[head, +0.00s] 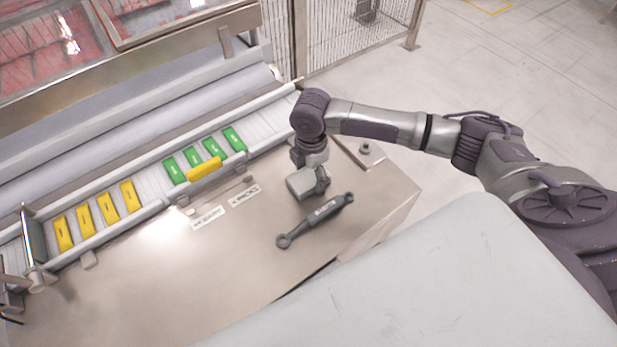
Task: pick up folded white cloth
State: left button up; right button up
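A small pale grey-white block-like shape (301,184), which looks like the folded white cloth, is on the steel table right under my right gripper (318,182). My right arm comes in from the right, and its gripper points down at the right side of this shape. A finger shows against the shape's right edge. The other finger is hidden, so I cannot tell whether the gripper is closed on it or whether it is lifted. My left gripper is not in view.
A dark grey wrench-like tool (316,220) lies just in front of the gripper. A conveyor (148,188) with several green and yellow packs runs along the back left; one yellow pack (205,168) rests at its edge. The steel table (190,265) is clear at front left. A mesh fence (340,35) stands behind.

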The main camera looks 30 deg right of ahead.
aim_at(310, 174)
jog(key=c, duration=0.4)
jog(key=shift+r, duration=0.1)
jog(key=shift+w+r, duration=0.1)
jog(key=shift+r, duration=0.45)
notch_tip(310, 174, up, 3)
jog(key=shift+f+b, duration=0.1)
jog(key=shift+b, duration=0.45)
jog(key=shift+s+d+r+b, duration=0.3)
jog(key=shift+s+d+r, duration=0.9)
jog(key=shift+s, duration=0.3)
jog(key=shift+s+d+r+b, duration=0.25)
jog(key=shift+s+d+r, duration=1)
jog(key=shift+s, duration=0.3)
jog(key=shift+s+d+r+b, duration=0.3)
jog(key=shift+s+d+r, duration=0.75)
jog(key=shift+s+d, duration=0.35)
